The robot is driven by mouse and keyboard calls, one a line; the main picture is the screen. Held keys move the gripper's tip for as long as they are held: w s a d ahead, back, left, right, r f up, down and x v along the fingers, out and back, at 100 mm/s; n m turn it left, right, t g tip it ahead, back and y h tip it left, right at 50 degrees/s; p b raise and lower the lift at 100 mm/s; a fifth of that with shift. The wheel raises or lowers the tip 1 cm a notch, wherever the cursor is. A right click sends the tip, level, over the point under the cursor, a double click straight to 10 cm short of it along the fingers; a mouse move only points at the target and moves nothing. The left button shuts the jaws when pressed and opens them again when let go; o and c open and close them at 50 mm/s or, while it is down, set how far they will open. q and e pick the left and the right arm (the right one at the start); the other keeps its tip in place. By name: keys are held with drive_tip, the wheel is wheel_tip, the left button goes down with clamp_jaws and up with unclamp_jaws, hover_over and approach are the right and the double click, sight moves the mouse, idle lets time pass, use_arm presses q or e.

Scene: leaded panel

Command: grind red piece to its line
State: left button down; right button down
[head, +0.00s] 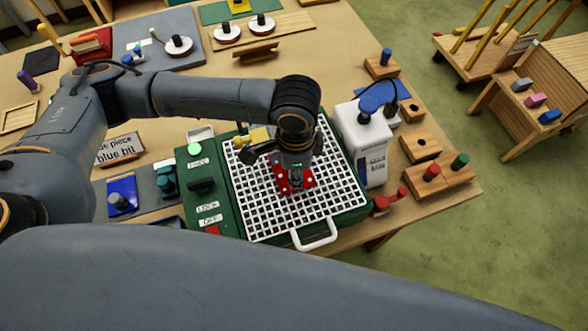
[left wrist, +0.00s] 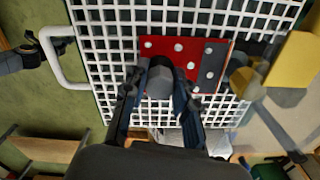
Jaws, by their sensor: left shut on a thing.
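The red piece (head: 281,184) lies flat on the white grid of the green grinder (head: 205,222). In the left wrist view the red piece (left wrist: 150,48) has several pale round spots and a dark grey section on its right, meeting the red along a straight edge. My left gripper (head: 295,178) is above the red piece, shut on a grey knob standing on it; the fingers (left wrist: 160,82) flank that knob. They hide part of the piece. A yellow block (left wrist: 296,58) with a dark rounded part is to the right of the piece.
A white bottle-like unit (head: 362,140) with a blue top stands right of the grid. Wooden blocks with coloured pegs (head: 440,178) are beyond it. A white handle (head: 315,236) sticks out from the grid's front. The grid in front of the piece is clear.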

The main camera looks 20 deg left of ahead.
sight(281, 183)
use_arm(q)
drive_tip(key=shift+w+d, duration=0.8)
drive_tip(key=shift+d, duration=0.25)
drive_tip(key=shift+s+a+p, duration=0.1)
drive_tip(key=shift+a+p, duration=0.05)
drive_tip(key=shift+p, duration=0.25)
drive_tip(key=shift+s+a+p, duration=0.55)
drive_tip(key=shift+s+a, duration=0.2)
drive_tip(key=shift+a, duration=0.3)
drive_tip(key=shift+s+a+p, duration=0.35)
drive_tip(key=shift+s+a, duration=0.05)
drive_tip(key=shift+a, duration=0.2)
drive_tip(key=shift+s+a+p, duration=0.3)
drive_tip(key=shift+s+a, duration=0.05)
drive_tip(key=shift+a, duration=0.25)
drive_tip(key=shift+d, duration=0.15)
drive_tip(key=shift+w+d+p, duration=0.3)
drive_tip(key=shift+w+d, duration=0.5)
drive_tip(key=shift+d, duration=0.25)
drive_tip(key=shift+w+d, duration=0.1)
drive_tip(key=shift+d, duration=0.05)
drive_tip(key=shift+w+d, duration=0.75)
drive_tip(key=shift+d, duration=0.3)
